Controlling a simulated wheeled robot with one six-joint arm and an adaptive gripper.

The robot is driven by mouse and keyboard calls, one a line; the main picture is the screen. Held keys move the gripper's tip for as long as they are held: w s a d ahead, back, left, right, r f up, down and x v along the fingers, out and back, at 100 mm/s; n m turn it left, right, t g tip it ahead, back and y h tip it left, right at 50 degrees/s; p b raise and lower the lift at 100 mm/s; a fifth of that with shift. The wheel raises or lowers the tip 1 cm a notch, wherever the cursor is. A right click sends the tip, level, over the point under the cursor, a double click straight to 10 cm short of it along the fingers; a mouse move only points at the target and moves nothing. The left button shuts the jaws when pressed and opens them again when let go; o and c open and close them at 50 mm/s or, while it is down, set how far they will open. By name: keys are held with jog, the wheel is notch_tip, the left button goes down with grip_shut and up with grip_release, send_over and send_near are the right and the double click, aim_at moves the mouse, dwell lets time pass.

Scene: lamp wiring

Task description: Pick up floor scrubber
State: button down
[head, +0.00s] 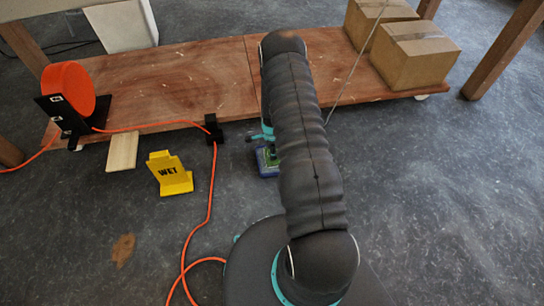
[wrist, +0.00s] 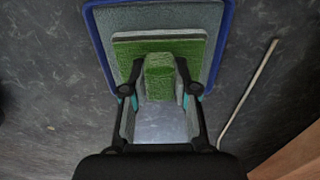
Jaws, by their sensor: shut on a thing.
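The floor scrubber (wrist: 160,50) shows in the wrist view as a flat grey pad with a blue rim and a raised green block on top. My gripper (wrist: 160,84) has a finger on each side of the green block and is shut on it. In the head view a small part of the scrubber (head: 267,160) shows just left of my arm, with teal parts of my gripper (head: 263,135) above it. My arm hides the rest. I cannot tell whether the pad touches the floor.
A low wooden platform (head: 175,80) is close behind, with cardboard boxes (head: 415,55) at right. A yellow WET sign (head: 170,173), an orange cord (head: 211,185) and its reel (head: 69,88) are at left. A thin pale rod (wrist: 250,92) passes right of the scrubber. Floor at right is clear.

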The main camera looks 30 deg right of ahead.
jog(key=shift+r, duration=0.55)
jog(key=r, duration=0.2)
jog(key=d+r, duration=0.1)
jog(key=r, duration=0.1)
jog(key=shift+s, duration=0.25)
jog(key=s+d+r, duration=0.5)
jog(key=d+r, duration=0.1)
jog(key=d, duration=0.3)
jog(key=shift+p, duration=0.3)
jog(key=shift+d, duration=0.1)
